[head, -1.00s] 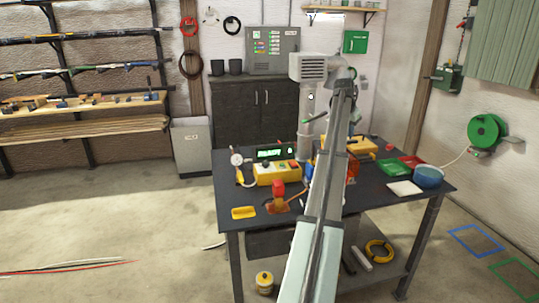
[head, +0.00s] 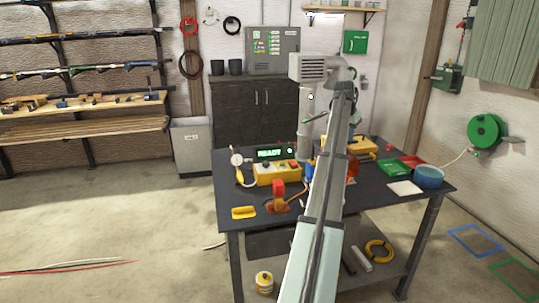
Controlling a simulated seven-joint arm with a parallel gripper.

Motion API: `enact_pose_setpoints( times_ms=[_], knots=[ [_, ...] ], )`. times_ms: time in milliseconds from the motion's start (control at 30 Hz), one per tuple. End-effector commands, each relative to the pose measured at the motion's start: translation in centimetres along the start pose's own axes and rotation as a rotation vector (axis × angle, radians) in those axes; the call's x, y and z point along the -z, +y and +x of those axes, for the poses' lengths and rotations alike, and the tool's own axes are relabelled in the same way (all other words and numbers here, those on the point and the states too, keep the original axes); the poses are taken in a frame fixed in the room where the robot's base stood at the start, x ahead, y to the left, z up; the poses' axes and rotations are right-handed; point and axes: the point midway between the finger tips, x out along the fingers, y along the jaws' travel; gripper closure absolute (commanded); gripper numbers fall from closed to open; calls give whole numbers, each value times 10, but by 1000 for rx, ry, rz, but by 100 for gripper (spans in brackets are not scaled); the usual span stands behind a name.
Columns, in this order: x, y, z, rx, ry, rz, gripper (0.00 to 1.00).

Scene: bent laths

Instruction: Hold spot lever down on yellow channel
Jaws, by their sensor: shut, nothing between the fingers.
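A yellow control box (head: 277,174) with a red and a green button stands on the dark workbench (head: 240,197). Behind it a black display (head: 273,153) shows READY in green. In front of it is an orange fixture (head: 277,206) with a red upright part (head: 278,188). A small yellow tray-like piece (head: 243,212) lies at the front left of the bench. I cannot tell which part is the spot lever or the yellow channel. My arm reaches over the bench and hides what is behind it. My gripper does not show.
A round dial gauge (head: 237,160) stands at the bench's left. Right of my arm are a yellow case (head: 361,147), green tray (head: 391,166), white sheet (head: 405,188) and blue bowl (head: 429,176). A grey column with a boxy head (head: 308,68) rises at the back.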

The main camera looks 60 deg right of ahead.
Motion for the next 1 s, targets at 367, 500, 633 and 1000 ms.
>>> enact_pose_setpoints(
  times_ms=[367, 500, 633, 1000],
  knots=[
    [-6, 3, 11, 1, 0, 0, 100],
    [-9, 4, 14, 1, 1, 0, 100],
    [-11, 5, 18, 1, 1, 0, 100],
    [-17, 8, 28, 1, 0, 0, 100]
  ],
)
